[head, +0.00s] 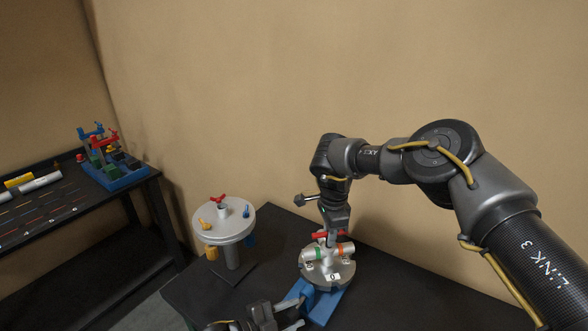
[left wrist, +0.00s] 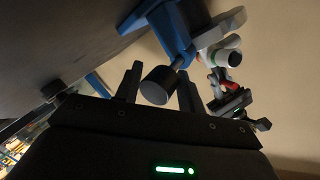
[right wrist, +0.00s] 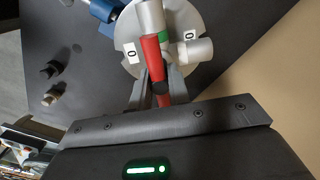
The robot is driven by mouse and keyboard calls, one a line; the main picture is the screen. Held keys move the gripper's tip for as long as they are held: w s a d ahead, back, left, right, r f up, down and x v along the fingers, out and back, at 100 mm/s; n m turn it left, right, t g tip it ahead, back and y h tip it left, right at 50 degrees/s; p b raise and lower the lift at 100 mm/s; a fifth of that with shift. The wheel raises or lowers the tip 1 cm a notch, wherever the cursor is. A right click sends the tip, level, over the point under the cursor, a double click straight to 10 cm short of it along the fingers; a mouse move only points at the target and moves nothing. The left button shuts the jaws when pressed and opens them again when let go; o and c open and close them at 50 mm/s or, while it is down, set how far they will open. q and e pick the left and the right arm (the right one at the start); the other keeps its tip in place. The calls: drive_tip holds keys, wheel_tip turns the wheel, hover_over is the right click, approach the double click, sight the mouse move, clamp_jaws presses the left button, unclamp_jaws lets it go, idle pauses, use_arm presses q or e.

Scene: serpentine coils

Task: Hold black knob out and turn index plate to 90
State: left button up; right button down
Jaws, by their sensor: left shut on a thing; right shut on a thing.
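The index plate (head: 343,278) is a grey disc on a blue base (head: 325,307), with white labels around its edge; one reads 0. On top are pale tubes with green and orange bands and a red handle (right wrist: 151,58). My right gripper (right wrist: 158,82) is shut on the red handle, from above. It also shows in the head view (head: 331,240). The black knob (left wrist: 158,86) sits between the fingers of my left gripper (left wrist: 159,80), which is shut on it. A short grey stem shows between knob and blue base. In the head view the knob is hidden.
A grey round stand (head: 232,222) with a red tap and coloured pegs is left of the plate. A side table at far left holds a blue tray (head: 122,175) with coloured parts. The black table (head: 420,300) is clear to the right of the plate.

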drive_tip(key=c, duration=1.3)
unclamp_jaws()
drive_tip(key=shift+r, duration=2.3)
use_arm(q)
drive_tip(key=o, duration=1)
use_arm(e)
drive_tip(key=shift+a, duration=0.1)
use_arm(q)
drive_tip(key=shift+c, duration=1.1)
drive_tip(key=p+v, duration=0.3)
drive_tip(key=v, duration=0.6)
drive_tip(key=shift+p, duration=0.4)
use_arm(e)
drive_tip(key=shift+r, duration=1.9)
use_arm(q)
drive_tip(key=shift+r, duration=0.1)
